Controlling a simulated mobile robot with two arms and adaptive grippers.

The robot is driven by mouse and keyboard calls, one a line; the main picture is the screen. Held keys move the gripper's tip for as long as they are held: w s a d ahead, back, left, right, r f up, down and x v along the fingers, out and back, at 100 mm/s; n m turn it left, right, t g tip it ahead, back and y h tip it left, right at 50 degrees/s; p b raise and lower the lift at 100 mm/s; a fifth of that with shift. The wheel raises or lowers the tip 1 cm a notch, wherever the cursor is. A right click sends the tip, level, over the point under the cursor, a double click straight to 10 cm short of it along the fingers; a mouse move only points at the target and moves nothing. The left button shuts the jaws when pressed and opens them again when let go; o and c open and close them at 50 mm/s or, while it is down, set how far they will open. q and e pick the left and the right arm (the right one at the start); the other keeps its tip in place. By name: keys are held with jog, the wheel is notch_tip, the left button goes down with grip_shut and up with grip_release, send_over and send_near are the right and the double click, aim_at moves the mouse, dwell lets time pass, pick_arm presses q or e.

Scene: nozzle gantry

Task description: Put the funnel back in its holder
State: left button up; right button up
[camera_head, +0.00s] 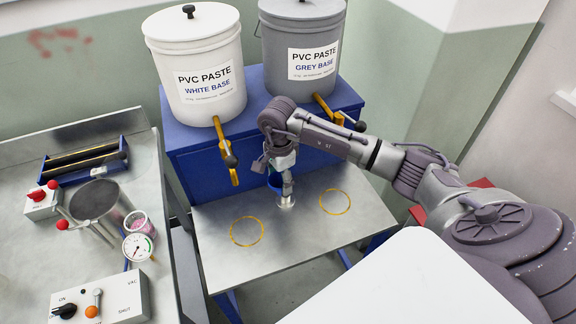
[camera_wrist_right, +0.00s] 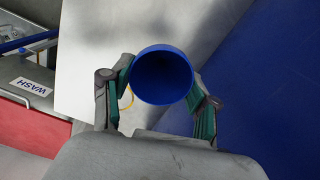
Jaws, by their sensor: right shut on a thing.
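The blue funnel (camera_wrist_right: 162,76) shows in the right wrist view as a round dark-blue mouth between the two fingers. My right gripper (camera_wrist_right: 160,98) is shut on it, with a teal-padded finger on each side. In the head view, my right gripper (camera_head: 284,184) is above the metal shelf, between the two yellow rings. Only a small blue part of the funnel (camera_head: 274,181) shows there; the gripper hides the rest. I cannot make out the funnel's holder for certain. My left gripper is not in view.
The metal shelf (camera_head: 219,213) has two yellow rings and is otherwise clear. Behind it, a blue stand carries a white bucket (camera_head: 205,110) and a grey bucket (camera_head: 318,28) with yellow valves. A metal bench (camera_head: 35,262) at left holds a cup, gauge and control boxes.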

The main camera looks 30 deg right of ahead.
jog(key=d+m, duration=0.1)
jog(key=w+m, duration=0.1)
jog(key=m, duration=0.1)
jog(key=shift+d+r, duration=0.15)
jog(key=shift+d, duration=0.25)
jog(key=shift+m, duration=0.9)
jog(key=f+b, duration=0.2)
jog(key=f, duration=0.1)
jog(key=d+f+b, duration=0.1)
jog(key=f, duration=0.1)
jog(key=shift+w+d+f, duration=0.1)
jog(key=shift+w+f, duration=0.1)
jog(key=shift+w, duration=0.05)
jog(key=shift+f+b, duration=0.25)
jog(key=shift+b, duration=0.05)
pick_arm(q)
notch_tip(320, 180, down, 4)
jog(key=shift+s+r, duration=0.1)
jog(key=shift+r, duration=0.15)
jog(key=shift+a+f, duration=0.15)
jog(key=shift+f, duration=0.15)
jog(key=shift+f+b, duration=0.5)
jog(key=shift+b, duration=0.25)
pick_arm(e)
jog(key=shift+f, duration=0.55)
